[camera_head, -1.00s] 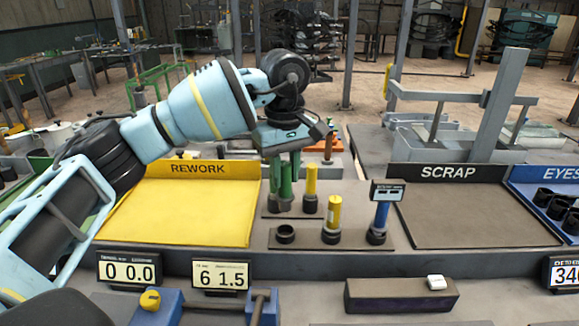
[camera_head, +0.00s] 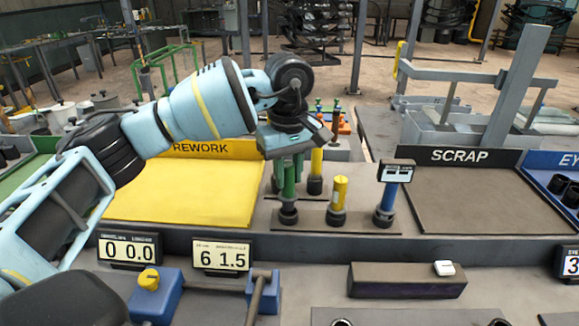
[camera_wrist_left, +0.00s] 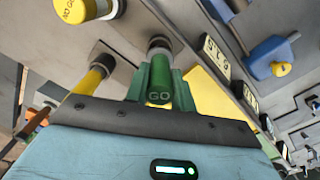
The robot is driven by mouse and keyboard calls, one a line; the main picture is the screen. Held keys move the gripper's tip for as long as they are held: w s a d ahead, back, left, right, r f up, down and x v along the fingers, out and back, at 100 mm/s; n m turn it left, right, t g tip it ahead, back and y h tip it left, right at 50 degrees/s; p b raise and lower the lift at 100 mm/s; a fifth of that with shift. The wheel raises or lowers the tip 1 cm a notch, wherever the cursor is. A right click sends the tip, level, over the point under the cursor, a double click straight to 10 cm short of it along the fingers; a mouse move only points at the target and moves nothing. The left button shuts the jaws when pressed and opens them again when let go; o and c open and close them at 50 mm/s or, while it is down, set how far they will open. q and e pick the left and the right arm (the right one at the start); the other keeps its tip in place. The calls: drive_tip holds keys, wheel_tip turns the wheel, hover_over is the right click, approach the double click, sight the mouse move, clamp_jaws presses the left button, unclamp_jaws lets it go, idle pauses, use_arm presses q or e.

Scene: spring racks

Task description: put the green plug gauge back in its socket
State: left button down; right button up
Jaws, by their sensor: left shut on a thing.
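The green plug gauge (camera_head: 289,182), marked GO in the left wrist view (camera_wrist_left: 166,90), is upright between the fingers of my left gripper (camera_head: 291,165). The gripper is shut on it from above. The gauge's lower end meets the dark ring of the front-left socket (camera_head: 288,215) on the grey rack plate. The ring also shows in the left wrist view (camera_wrist_left: 159,45). How deep the gauge sits in it I cannot tell. My right gripper is not in view.
A yellow gauge (camera_head: 338,193) stands just right of the socket, with a blue gauge (camera_head: 387,198) beyond it. Another yellow gauge (camera_head: 316,160) stands behind. The yellow REWORK tray (camera_head: 195,200) is left; the SCRAP tray (camera_head: 480,205) is right.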

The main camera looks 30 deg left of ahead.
sight(289, 195)
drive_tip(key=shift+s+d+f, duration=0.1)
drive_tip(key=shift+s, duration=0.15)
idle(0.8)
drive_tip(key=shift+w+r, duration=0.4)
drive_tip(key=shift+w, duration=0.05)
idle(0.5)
use_arm(q)
drive_tip(key=shift+f, duration=0.4)
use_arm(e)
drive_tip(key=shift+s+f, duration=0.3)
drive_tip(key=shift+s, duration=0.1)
use_arm(q)
drive_tip(key=shift+f, duration=0.8)
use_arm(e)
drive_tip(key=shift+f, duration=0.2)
use_arm(q)
drive_tip(key=shift+f, duration=0.3)
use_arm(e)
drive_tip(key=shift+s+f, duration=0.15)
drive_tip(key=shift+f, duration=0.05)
use_arm(q)
drive_tip(key=c, duration=0.6)
unclamp_jaws()
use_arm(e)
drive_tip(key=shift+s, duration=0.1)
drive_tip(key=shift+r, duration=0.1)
